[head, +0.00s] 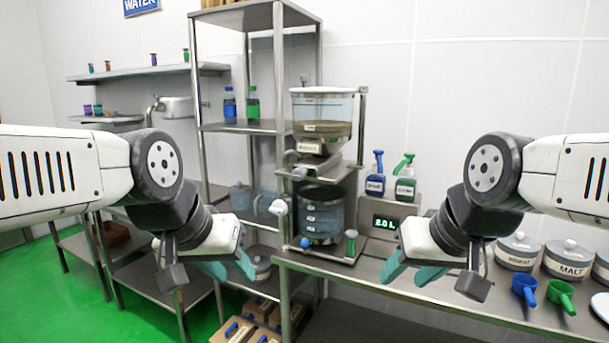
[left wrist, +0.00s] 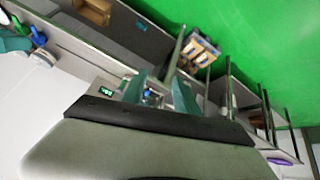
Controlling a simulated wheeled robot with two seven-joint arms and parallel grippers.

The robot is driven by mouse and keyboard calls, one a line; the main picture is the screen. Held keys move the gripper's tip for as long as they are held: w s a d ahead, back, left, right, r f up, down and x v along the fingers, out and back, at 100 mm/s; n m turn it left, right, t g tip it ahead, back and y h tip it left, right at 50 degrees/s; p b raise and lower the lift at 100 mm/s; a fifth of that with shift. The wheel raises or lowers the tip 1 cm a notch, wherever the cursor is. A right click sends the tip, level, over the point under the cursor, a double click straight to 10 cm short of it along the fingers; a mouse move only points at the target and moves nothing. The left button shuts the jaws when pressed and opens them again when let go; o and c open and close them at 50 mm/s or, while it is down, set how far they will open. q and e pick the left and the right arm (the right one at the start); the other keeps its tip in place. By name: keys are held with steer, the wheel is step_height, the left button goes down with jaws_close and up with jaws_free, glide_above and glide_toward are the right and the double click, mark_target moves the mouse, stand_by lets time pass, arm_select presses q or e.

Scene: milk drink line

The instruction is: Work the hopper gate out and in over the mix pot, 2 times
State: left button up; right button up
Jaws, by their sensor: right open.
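The clear hopper (head: 323,107), with brown powder in its base, stands on a metal frame at the middle of the head view. Below it is a metal slide part (head: 318,165) that looks like the gate; how far it is out is hard to tell. The bluish see-through mix pot (head: 322,217) stands under it on a lower shelf. My left gripper (head: 230,270) is open and empty, low and left of the pot. Its teal fingers also show apart in the left wrist view (left wrist: 158,95). My right gripper (head: 408,277) is open and empty, right of the pot over the bench.
Blue and green spray bottles (head: 375,178) and a lit display (head: 385,222) stand right of the frame. Lidded pots (head: 517,251) and blue and green scoops (head: 525,289) lie at the right of the bench (head: 450,297). A tall metal rack (head: 240,127) stands left of the hopper.

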arm_select(q)
steer(key=o, duration=0.3)
steer(key=shift+w, duration=0.1)
steer(key=shift+o, duration=1)
steer(key=w+r+t, duration=0.1)
steer(key=w+t, duration=0.1)
steer(key=w, duration=0.8)
steer(key=w+a+r+m+t, duration=0.1)
steer(key=w+t, duration=0.1)
steer(key=w, duration=0.8)
steer(key=shift+a+r+t+y, duration=0.15)
steer(key=shift+r+t+y, duration=0.15)
steer(key=shift+r+y, duration=0.1)
steer(key=m+t+h, duration=0.3)
steer(key=t+h, duration=0.3)
glide_toward(298, 174)
steer(key=x, duration=0.4)
steer(key=shift+w+a+f, duration=0.1)
steer(key=shift+w+f, duration=0.05)
steer(key=shift+w, duration=0.15)
steer(key=x, duration=0.6)
steer(key=shift+w+f, duration=0.1)
steer(key=shift+w, duration=0.2)
jaws_close()
